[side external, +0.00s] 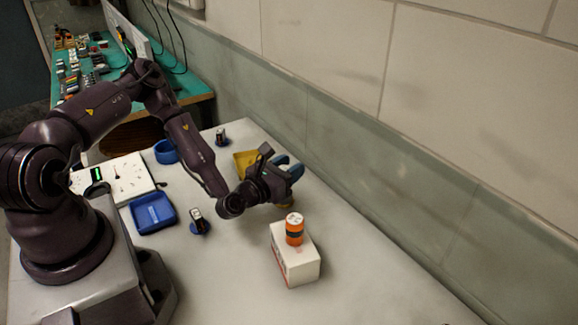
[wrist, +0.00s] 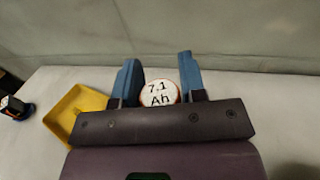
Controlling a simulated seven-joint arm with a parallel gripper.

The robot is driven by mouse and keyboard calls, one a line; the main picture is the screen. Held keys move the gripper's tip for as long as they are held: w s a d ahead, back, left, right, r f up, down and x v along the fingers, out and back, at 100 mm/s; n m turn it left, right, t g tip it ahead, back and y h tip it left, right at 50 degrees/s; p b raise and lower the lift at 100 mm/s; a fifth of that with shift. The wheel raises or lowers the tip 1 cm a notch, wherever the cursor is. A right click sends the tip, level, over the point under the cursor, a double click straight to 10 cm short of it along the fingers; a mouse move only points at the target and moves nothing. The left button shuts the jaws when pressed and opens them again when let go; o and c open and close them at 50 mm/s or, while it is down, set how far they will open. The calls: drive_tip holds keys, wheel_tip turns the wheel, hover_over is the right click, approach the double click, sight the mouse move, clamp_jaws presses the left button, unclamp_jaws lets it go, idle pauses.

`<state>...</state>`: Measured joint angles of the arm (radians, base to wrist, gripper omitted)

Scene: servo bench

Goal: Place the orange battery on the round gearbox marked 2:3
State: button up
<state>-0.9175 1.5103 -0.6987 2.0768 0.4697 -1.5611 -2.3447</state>
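My gripper (side external: 289,167) is at the right of the yellow tray, its two blue fingers apart. In the wrist view, a cylinder with a white top marked "7.1 Ah" (wrist: 159,93) and an orange rim shows between the fingers (wrist: 160,80), partly hidden by my palm. In the side view an orange-yellow piece (side external: 286,205) shows low under my gripper, mostly hidden. Another orange cylinder (side external: 294,230) with a black band and white top stands upright on a white box (side external: 297,262). I cannot read 2:3 on anything, so the gearbox is not certain.
A yellow tray (side external: 245,161) lies left of my gripper. A wall runs behind. The bench's front right is clear.

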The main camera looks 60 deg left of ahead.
drive_tip(key=o, duration=0.3)
